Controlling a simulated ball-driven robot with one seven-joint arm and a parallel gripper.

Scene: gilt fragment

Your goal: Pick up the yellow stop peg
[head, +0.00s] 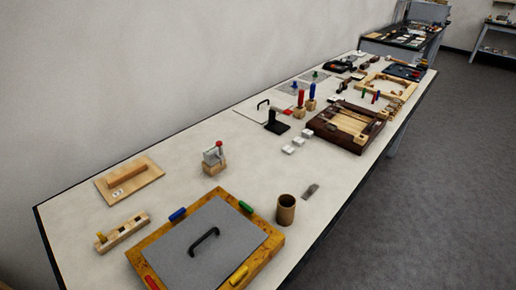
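Two yellow pieces show in the head view. One is a small yellow peg (101,236) standing at the left end of a pale wooden block with dark holes (126,232). The other is a yellow piece (239,275) lying along the near right edge of a wooden frame (262,254). I cannot tell for sure which is the stop peg. The frame holds a grey plate (180,243) with a black handle (204,241). My gripper is not in view.
On the frame's edges sit blue (177,214), green (246,207) and red (151,283) pieces. A brown cup (286,209) stands to its right. A board with a wooden bar (128,175) lies behind the block. The long table (75,207) runs along a wall; open floor (430,200) lies right.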

